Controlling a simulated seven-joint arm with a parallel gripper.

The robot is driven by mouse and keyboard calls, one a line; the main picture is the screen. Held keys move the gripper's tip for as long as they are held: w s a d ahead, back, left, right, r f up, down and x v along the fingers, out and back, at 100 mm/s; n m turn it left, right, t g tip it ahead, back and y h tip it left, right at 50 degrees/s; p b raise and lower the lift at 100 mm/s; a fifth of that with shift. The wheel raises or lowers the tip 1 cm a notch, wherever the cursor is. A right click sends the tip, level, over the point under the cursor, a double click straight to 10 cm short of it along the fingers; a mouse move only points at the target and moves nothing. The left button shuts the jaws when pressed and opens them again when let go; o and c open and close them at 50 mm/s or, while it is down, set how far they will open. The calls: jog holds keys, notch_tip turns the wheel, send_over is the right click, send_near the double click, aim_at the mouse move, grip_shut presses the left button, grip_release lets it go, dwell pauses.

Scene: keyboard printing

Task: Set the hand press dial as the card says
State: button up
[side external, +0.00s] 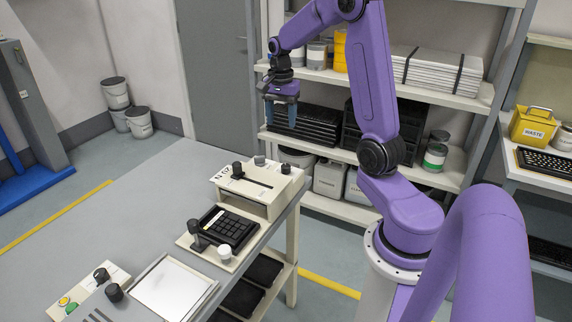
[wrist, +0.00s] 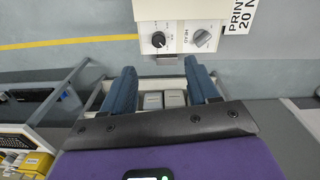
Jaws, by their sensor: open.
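The hand press (side external: 258,203) is a cream box on the far end of the table. In the wrist view its end panel (wrist: 180,14) carries a black dial (wrist: 158,40) with a pale mark and small scale marks, too small to read. A grey knob (wrist: 201,38) labelled HEAD sits beside it. A white card (wrist: 240,15), partly cut off, reads "PRINT 20 N" to the panel's right. My gripper (side external: 281,116) is in the air beyond the press, above table height. In the wrist view my gripper (wrist: 160,67) is open and empty, with blue fingers short of the dial.
A black keypad (side external: 227,228) on a cream base and a tray with a white sheet (side external: 174,289) lie nearer on the table. A control box (side external: 88,292) stands front left. Loaded shelves (side external: 448,99) stand behind my arm. The table's left part is clear.

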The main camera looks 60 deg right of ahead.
aim_at(286, 165)
jog(key=shift+m, duration=0.6)
jog(key=f, duration=0.6)
jog(key=d+f, duration=0.1)
jog(key=f, duration=0.4)
jog(key=d+f, duration=0.1)
jog(key=f, duration=0.5)
jog(key=shift+s+d+f, duration=0.15)
jog(key=shift+s+f, duration=0.05)
jog(key=shift+f, duration=0.15)
jog(key=c, duration=1)
